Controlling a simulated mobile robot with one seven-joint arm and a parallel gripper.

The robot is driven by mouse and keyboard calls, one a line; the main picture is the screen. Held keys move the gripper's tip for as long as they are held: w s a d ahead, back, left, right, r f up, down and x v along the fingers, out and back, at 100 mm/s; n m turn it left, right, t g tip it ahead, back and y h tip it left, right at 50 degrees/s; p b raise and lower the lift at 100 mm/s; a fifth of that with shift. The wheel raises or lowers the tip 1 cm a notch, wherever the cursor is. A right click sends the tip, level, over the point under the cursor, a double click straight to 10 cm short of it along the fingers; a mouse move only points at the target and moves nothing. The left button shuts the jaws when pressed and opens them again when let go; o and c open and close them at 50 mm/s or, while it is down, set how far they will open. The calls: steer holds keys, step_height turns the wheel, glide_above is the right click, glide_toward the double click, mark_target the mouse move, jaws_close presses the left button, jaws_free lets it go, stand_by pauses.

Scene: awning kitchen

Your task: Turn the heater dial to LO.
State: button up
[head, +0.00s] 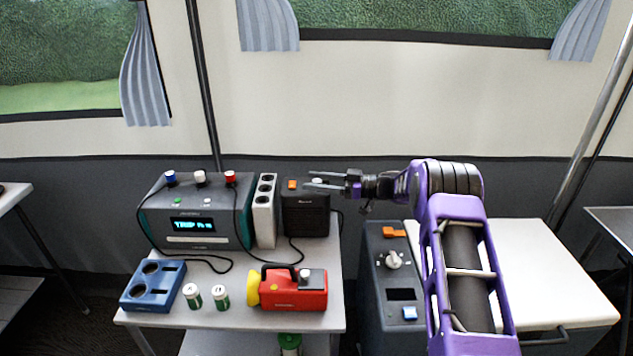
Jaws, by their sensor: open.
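A small black box (305,215) stands at the back right of the left table, with an orange switch (292,184) and a pale round knob (317,181) on top. Neither dial's markings are readable, and I cannot tell which one is the heater's. My gripper (309,180) is open, pointing left, its fingers on either side of the pale knob in the picture. I cannot tell whether they touch it.
A console (196,238) with a lit display, a white power strip (264,215), a blue holder (153,285), batteries (192,296) and a red-yellow torch (293,290) crowd the left table. Black cables cross it. A white worktop (545,280) at right is bare.

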steer(key=s+d, duration=0.3)
steer(key=d, duration=1.4)
steer(key=shift+s+p, duration=0.15)
steer(key=shift+p, duration=0.2)
